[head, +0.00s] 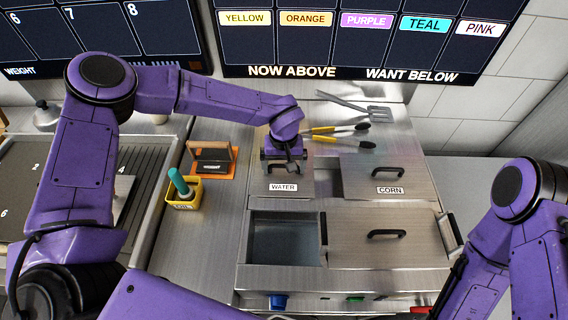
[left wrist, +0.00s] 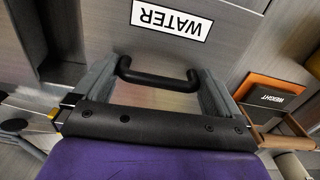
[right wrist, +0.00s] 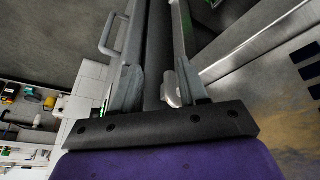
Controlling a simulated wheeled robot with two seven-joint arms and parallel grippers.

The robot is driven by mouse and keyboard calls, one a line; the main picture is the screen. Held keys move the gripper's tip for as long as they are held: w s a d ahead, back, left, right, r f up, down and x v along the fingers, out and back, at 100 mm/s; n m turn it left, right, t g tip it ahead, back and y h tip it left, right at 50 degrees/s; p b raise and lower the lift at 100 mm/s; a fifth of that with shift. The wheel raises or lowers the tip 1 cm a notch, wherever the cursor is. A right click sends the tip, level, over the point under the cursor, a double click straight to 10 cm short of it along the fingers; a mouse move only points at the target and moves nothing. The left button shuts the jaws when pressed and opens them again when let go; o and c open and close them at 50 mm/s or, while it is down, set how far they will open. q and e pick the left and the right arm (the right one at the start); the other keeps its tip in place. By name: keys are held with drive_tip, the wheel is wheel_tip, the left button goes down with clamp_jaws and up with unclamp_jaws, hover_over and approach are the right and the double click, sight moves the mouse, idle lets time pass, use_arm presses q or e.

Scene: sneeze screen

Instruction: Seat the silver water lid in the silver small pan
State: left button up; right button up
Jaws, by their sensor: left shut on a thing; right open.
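The silver water lid (head: 301,185), with a white WATER label, lies level at the rear left of the steel counter unit. Its black handle (left wrist: 160,76) shows in the left wrist view. My left gripper (head: 285,166) is over the lid, with its fingers (left wrist: 158,88) at the two ends of the handle, shut on it. I cannot tell whether the lid is raised or resting. A small silver pan (head: 285,240) is open and looks empty at the front left of the unit. My right gripper (right wrist: 155,85) is open and empty; its fingers are outside the head view.
A corn lid (head: 362,178) lies right of the water lid, and another handled lid (head: 370,245) is right of the open pan.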

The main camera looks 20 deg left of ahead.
use_arm(q)
drive_tip(key=shift+f, duration=0.1)
drive_tip(key=o, duration=0.8)
drive_tip(key=shift+r, duration=3.5)
